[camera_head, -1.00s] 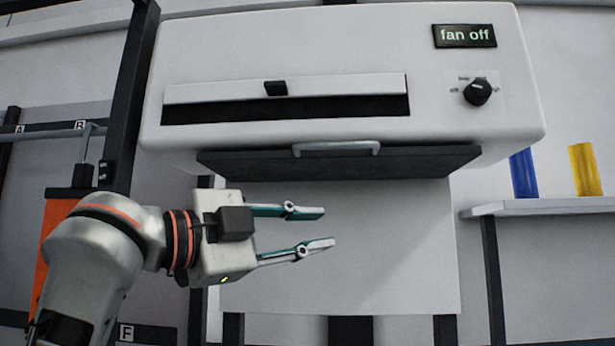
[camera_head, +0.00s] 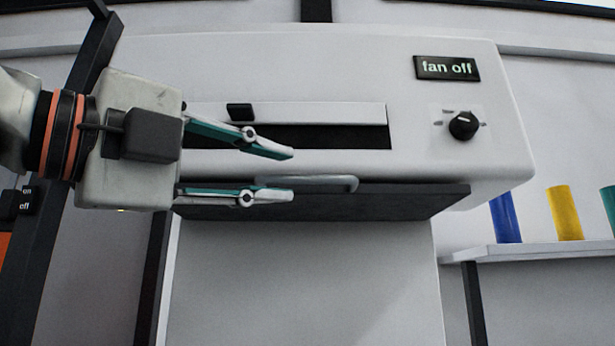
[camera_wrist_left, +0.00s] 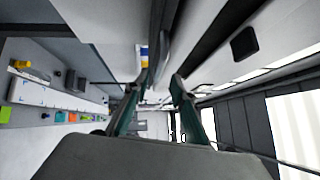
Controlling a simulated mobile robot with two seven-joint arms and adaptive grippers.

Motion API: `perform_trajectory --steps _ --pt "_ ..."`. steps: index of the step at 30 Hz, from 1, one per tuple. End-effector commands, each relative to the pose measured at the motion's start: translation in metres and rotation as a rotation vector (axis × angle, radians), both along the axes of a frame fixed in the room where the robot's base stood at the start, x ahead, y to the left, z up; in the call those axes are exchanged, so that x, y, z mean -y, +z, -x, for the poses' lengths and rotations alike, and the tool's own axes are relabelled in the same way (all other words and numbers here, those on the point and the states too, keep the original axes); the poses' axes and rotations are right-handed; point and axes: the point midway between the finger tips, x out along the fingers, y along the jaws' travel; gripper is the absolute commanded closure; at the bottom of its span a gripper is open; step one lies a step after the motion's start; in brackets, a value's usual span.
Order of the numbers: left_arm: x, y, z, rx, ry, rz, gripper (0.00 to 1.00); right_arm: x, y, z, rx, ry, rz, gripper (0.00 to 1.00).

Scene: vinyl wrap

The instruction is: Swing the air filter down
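The air filter (camera_head: 400,203) is a dark flat panel under the white machine (camera_head: 330,70). A grey bar handle (camera_head: 335,183) runs along its front edge. The panel looks close to level against the machine's underside. My left gripper (camera_head: 291,175) is open and empty, reaching in from the left. In the left wrist view the two fingers are apart. My right gripper is not in view.
A display reading "fan off" (camera_head: 447,68) and a black knob (camera_head: 463,125) are on the machine's right side. A slot with a black slider tab (camera_head: 240,112) lies above the handle. A shelf (camera_head: 550,250) with coloured rolls is at right. Space below the panel is clear.

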Motion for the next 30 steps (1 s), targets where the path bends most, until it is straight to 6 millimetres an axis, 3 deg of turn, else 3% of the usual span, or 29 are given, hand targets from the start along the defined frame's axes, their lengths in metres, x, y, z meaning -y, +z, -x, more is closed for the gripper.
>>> perform_trajectory --steps 12,23,27,30 --pt "0.039 0.007 -0.037 -0.003 -0.003 -0.001 0.75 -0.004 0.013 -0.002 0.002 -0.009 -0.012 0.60" --pt "0.042 0.007 -0.041 -0.001 0.000 -0.001 0.75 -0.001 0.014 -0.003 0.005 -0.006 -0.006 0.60" --pt "0.042 0.007 -0.041 -0.001 0.000 0.000 1.00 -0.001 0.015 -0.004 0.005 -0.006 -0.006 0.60" --pt "0.042 0.007 -0.041 -0.001 0.000 0.000 1.00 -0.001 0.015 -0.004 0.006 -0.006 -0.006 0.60"
